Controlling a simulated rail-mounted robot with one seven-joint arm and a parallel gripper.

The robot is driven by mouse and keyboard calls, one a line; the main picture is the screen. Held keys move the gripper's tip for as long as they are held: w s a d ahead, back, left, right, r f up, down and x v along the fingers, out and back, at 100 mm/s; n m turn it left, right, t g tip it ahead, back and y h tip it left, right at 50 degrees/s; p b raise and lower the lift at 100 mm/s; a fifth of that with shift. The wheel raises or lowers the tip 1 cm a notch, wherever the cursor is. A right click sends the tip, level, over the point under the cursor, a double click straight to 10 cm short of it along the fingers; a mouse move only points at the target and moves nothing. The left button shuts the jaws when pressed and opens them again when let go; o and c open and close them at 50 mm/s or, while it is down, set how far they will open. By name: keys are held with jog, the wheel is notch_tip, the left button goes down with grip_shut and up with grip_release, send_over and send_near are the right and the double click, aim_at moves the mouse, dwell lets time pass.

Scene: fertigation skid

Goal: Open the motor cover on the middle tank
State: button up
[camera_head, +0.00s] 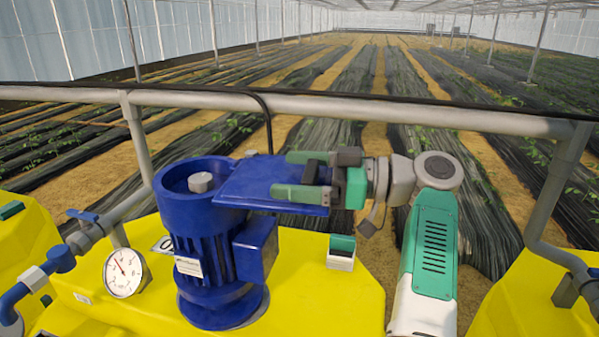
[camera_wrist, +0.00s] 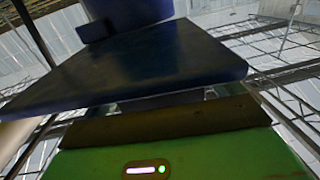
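The blue motor (camera_head: 205,250) stands upright on the yellow middle tank (camera_head: 325,305). Its round top is open and shows a grey hub (camera_head: 201,182) inside. The flat blue motor cover (camera_head: 255,180) extends to the right from the motor's rim, nearly level. My gripper (camera_head: 300,175) is at the cover's right part, with its two green-grey fingers apart and blue cover showing between them. Whether the fingers touch the cover is unclear. In the wrist view, the cover (camera_wrist: 150,65) fills the middle, close to the gripper, with part of the blue motor (camera_wrist: 125,12) above it.
A grey rail (camera_head: 330,107) runs behind the tank, with a black cable over it. A pressure gauge (camera_head: 124,272) stands left of the motor, and a small green-and-white box (camera_head: 341,252) to the right. Other yellow tanks (camera_head: 535,300) flank both sides. Pipes with blue fittings (camera_head: 60,258) are at left.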

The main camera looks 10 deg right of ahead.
jog(key=shift+d, duration=0.1)
jog(key=b+v, duration=0.2)
jog(key=v, duration=0.5)
jog(key=shift+s+d, duration=0.15)
jog(key=shift+d, duration=0.15)
